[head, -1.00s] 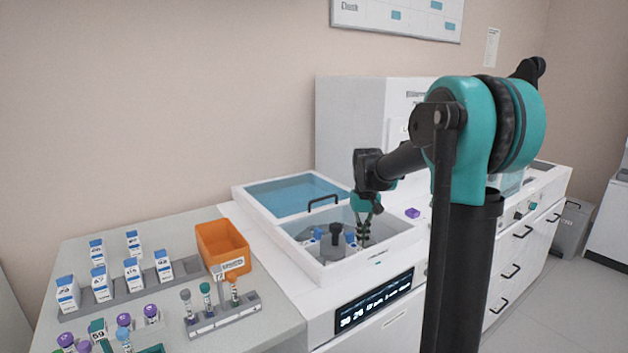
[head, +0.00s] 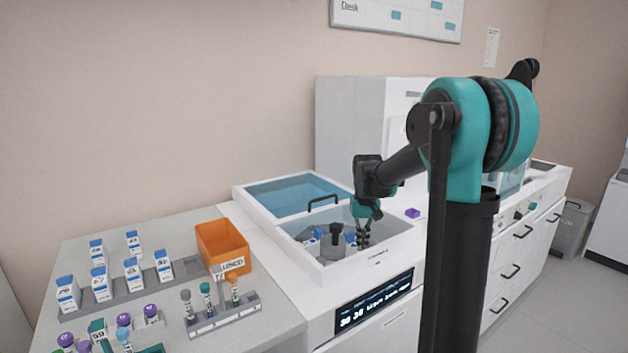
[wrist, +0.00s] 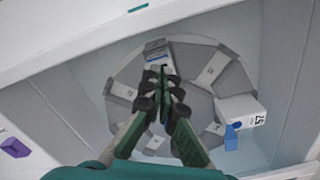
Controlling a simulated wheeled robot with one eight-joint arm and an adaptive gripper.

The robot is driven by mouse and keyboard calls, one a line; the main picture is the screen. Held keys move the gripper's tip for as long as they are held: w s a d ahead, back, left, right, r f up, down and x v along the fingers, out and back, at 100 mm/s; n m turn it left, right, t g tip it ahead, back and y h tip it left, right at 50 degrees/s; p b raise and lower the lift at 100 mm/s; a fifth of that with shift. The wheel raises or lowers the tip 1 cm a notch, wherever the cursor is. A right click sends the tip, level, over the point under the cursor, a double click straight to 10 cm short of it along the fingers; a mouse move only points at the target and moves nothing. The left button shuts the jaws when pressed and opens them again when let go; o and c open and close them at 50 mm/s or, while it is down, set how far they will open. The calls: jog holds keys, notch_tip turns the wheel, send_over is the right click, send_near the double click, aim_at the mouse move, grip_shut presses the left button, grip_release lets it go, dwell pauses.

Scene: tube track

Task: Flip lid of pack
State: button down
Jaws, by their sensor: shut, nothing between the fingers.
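My gripper (wrist: 163,85) is shut and empty, pointing down over the grey round carousel (wrist: 190,95). In the head view my gripper (head: 364,238) is inside the open bay of the white machine. Just beyond the fingertips in the wrist view is a white pack (wrist: 157,47) with a blue part. The fingers partly cover it, so I cannot tell whether they touch it or how its lid stands. Another white pack (wrist: 240,108), marked 57, sits at the carousel's right with a blue lid (wrist: 232,137) at its lower end.
The bay's white rim (head: 350,272) surrounds the carousel. A blue-tinted cover (head: 295,190) with a black handle lies behind it. A purple block (head: 412,213) is right of the bay. An orange bin (head: 222,247) and tube racks stand on the left counter.

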jog(key=shift+f, duration=0.3)
jog(key=shift+r, duration=0.1)
jog(key=shift+r, duration=2.7)
jog(key=w+a, duration=0.5)
jog(key=w, duration=0.2)
jog(key=shift+w, duration=0.35)
jog(key=shift+f, duration=0.1)
jog(key=shift+f, duration=1.8)
jog(key=shift+s, duration=0.1)
